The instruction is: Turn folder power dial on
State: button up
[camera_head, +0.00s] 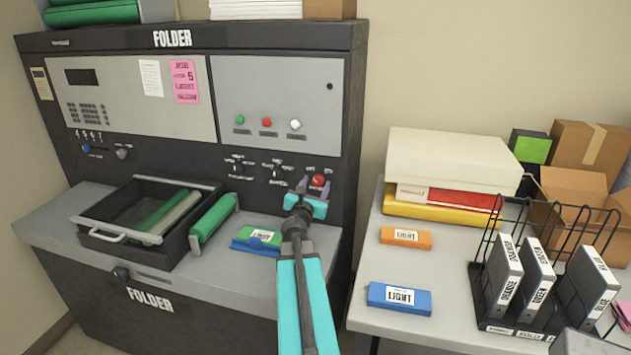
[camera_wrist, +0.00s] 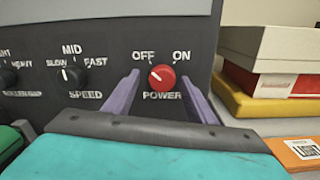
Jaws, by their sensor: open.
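The folder (camera_head: 190,130) is a dark machine with grey panels. Its red power dial (camera_wrist: 162,78) sits on the lower right of the black front, with OFF at upper left and ON at upper right. The dial's white mark points to the upper left, toward OFF. The red dial also shows in the head view (camera_head: 318,181). My gripper (camera_wrist: 159,88) is open, with one purple finger on each side of the dial. Whether the fingers touch the dial, I cannot tell.
A speed dial (camera_wrist: 70,76) is left of the power dial. A green-and-blue box (camera_head: 257,240) and a black tray (camera_head: 100,232) rest on the folder's ledge. The right table (camera_head: 400,262) holds boxes and a wire rack (camera_head: 478,272) of binders.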

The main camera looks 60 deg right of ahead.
jog(key=shift+w+d, duration=0.1)
jog(key=shift+d, duration=0.3)
jog(key=shift+c, duration=0.5)
